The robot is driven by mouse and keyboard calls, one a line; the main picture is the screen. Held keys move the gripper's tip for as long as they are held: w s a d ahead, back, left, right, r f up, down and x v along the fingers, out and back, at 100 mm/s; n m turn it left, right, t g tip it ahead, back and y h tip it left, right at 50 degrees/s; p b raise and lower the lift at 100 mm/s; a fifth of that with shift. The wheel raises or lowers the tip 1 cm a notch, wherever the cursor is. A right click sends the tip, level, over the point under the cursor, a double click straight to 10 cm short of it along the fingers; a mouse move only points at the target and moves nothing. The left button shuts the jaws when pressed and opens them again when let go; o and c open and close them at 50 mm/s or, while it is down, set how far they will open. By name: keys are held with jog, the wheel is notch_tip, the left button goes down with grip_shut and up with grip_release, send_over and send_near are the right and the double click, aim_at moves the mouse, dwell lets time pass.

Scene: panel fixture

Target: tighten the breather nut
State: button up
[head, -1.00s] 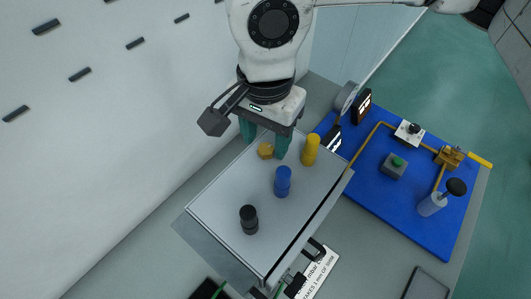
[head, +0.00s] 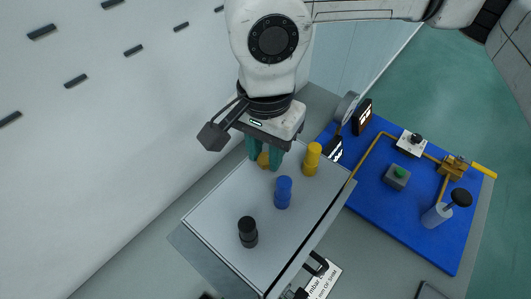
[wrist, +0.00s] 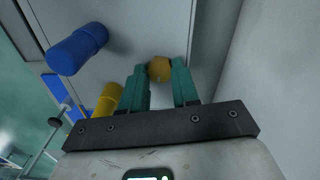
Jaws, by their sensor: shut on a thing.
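The breather nut (head: 263,160) is a small brass-yellow piece on the grey panel (head: 222,213), close to the panel's far end. My gripper (head: 264,157) points down at it with two green fingers, one on each side. In the wrist view the nut (wrist: 159,69) sits between the fingertips of my gripper (wrist: 160,75), and the fingers are shut on it. The fingers partly hide the nut in the head view.
A yellow knob (head: 312,158) stands just right of my gripper, with a blue knob (head: 283,192) and a black knob (head: 247,231) nearer. A blue board (head: 397,207) with pipework and a gauge (head: 347,107) lies to the right. A white wall (head: 110,130) is at left.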

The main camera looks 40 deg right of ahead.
jog(key=shift+f, duration=0.1)
grip_shut()
jog(key=shift+m+b, duration=1.4)
jog(key=shift+m, duration=0.3)
jog(key=shift+m+b, duration=1.1)
jog(key=shift+m, duration=0.7)
